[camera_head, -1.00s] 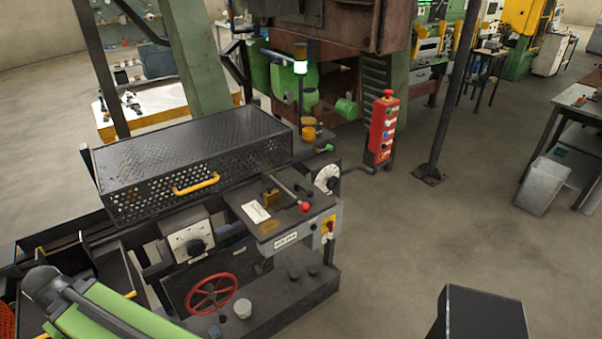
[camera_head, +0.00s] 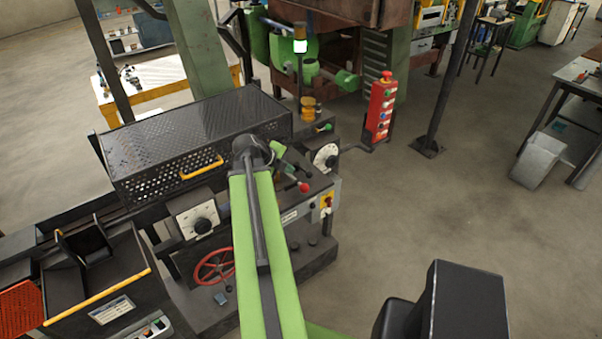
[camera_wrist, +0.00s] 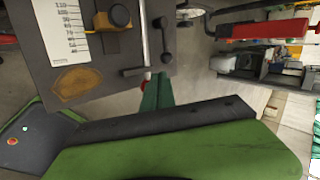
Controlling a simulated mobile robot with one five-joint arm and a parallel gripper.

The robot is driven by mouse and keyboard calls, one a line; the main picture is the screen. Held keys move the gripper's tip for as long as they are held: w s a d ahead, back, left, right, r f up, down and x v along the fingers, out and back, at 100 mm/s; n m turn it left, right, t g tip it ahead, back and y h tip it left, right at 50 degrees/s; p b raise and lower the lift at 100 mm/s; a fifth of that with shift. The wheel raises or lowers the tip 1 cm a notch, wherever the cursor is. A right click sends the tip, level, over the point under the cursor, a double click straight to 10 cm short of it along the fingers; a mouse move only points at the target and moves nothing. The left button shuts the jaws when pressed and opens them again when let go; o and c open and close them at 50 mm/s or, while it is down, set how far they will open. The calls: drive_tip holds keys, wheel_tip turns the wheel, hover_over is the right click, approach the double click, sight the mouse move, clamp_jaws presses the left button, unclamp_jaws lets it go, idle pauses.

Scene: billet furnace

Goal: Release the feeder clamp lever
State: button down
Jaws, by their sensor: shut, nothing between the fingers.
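The clamp lever, a metal rod with a red ball knob (camera_head: 304,187), stands on the dark feeder top in the head view. My gripper (camera_head: 290,170) is just behind and left of the knob, partly hidden by my green arm. In the wrist view, the green fingers of my gripper (camera_wrist: 155,88) are shut and empty. Most of the rod is hidden in the head view.
A black perforated guard (camera_head: 190,145) with a yellow handle stands left of the lever. A dial (camera_head: 326,156) and a red button pendant (camera_head: 381,105) are to the right. A black two-ball handle (camera_wrist: 163,38) is near the fingers. Open floor lies right.

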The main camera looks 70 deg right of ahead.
sight(304, 170)
drive_tip(key=shift+s, duration=0.15)
drive_tip(key=b+x, duration=0.7)
drive_tip(key=x, duration=0.3)
drive_tip(key=shift+d+b, duration=0.1)
drive_tip(key=shift+b, duration=0.3)
